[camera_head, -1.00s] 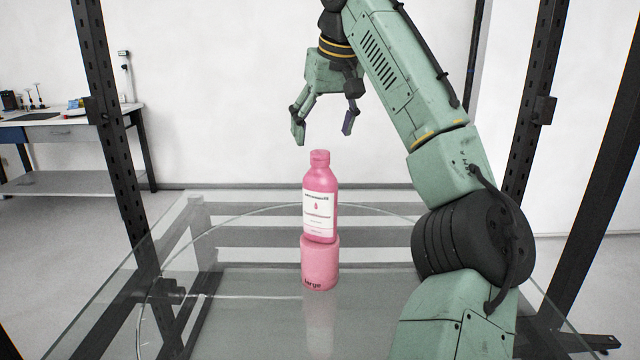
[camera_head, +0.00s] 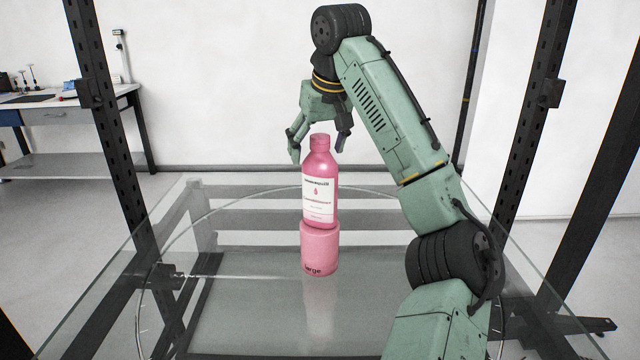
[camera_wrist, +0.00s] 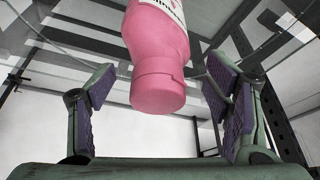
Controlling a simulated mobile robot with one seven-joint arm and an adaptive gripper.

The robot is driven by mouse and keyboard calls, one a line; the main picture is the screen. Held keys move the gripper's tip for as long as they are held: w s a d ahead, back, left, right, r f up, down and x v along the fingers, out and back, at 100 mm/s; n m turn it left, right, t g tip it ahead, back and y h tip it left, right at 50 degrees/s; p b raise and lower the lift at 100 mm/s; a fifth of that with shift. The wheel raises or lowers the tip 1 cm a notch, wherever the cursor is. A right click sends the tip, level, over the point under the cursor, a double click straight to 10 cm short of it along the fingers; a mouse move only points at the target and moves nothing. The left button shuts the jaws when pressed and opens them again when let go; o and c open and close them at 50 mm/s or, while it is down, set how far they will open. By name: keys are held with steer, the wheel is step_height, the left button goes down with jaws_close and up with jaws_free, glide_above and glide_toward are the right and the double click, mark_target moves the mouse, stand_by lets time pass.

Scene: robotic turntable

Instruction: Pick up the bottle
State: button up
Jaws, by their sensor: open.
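A pink bottle (camera_head: 319,180) with a white label stands upright on a pink cylinder (camera_head: 320,250) marked "large". The cylinder stands on a glass turntable (camera_head: 240,300). My gripper (camera_head: 319,155) is open and points down at the level of the bottle's cap. In the head view its fingers show on either side of the cap. In the wrist view the bottle (camera_wrist: 158,50) shows cap-end toward me, between the two purple-padded fingers of my gripper (camera_wrist: 160,112). I see gaps on both sides of it there.
Dark metal posts (camera_head: 105,130) frame the glass at left and right. A workbench (camera_head: 70,105) with small items stands at the back left. The glass around the cylinder is clear apart from my arm at the right.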

steer(key=shift+x, duration=0.85)
jaws_close()
stand_by(0.3)
steer(key=shift+r, duration=0.1)
